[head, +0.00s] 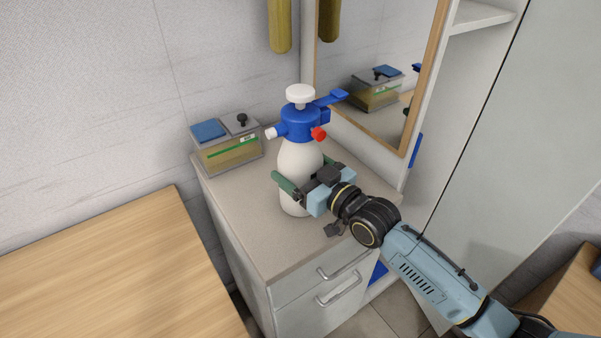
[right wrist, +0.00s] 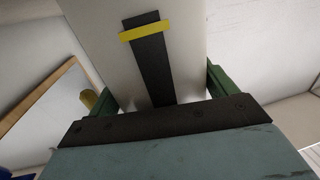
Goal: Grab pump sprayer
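The pump sprayer (head: 299,160) stands upright on the cabinet top. It has a white bottle, a blue head, a white pump knob and a red knob. My right gripper (head: 308,172) is at the bottle's middle, with one green finger on each side. In the right wrist view the white bottle (right wrist: 185,45), with a dark strip and a yellow band, fills the gap between the green fingers (right wrist: 163,92). I cannot tell whether both fingers press on it. The fingertips are partly hidden by the bottle. My left gripper is not in view.
A clear box (head: 228,152) with a blue item and a dark knob on its lid stands on the cabinet top (head: 250,215), left of the sprayer. A wood-framed mirror (head: 375,65) is behind. A wooden table (head: 110,275) is at the left. The cabinet's front-left top is clear.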

